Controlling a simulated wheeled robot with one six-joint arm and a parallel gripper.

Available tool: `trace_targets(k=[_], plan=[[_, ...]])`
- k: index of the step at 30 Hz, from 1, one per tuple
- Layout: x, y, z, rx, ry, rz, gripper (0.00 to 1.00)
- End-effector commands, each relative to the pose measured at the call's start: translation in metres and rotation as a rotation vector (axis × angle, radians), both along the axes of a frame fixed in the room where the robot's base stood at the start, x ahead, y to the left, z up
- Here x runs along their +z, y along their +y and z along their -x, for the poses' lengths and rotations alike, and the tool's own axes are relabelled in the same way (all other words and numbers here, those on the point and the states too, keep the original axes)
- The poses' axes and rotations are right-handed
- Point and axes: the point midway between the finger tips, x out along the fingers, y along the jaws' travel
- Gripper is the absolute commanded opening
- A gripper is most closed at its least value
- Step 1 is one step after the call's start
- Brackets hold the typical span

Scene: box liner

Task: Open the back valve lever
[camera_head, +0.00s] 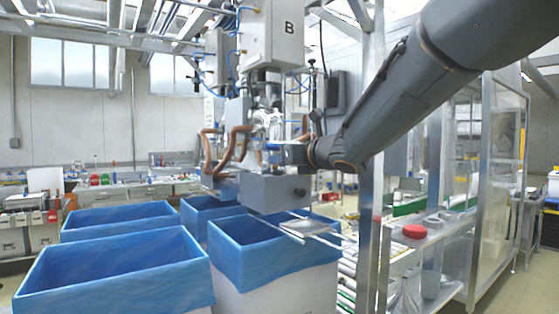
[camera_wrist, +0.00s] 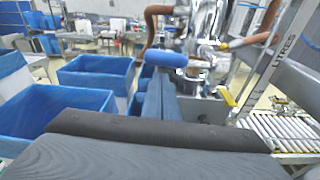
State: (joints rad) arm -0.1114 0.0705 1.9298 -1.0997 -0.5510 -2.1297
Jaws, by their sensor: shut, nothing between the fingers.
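My gripper (camera_wrist: 160,82) is shut and empty in the wrist view, its two dark fingers side by side. A blue rounded lever grip (camera_wrist: 166,60) lies just beyond the fingertips, in front of the shiny metal valve body (camera_wrist: 200,75); I cannot tell whether they touch. A yellow handle (camera_wrist: 229,97) hangs to the right of the fingers. I cannot tell for certain which handle is the back valve lever. In the head view, my arm reaches in from the upper right to the filling machine (camera_head: 268,120), and its fingers are hard to make out at the valve.
Blue-lined boxes (camera_head: 115,246) stand below and left of the machine, with another lined box (camera_head: 275,218) under the filling head. Brown hoses (camera_head: 240,130) loop beside the valve. A metal post (camera_head: 371,190) and roller conveyor (camera_wrist: 285,128) are to the right.

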Motion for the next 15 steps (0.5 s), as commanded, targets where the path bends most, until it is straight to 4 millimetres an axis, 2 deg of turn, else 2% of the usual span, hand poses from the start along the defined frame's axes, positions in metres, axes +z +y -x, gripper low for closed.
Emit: trace_targets(k=[6,15], plan=[[0.0111,-0.0020,0.0015,0.000,0.000,0.000,0.00],[0.0111,-0.0022,0.0015,0.000,0.001,0.000,0.00]])
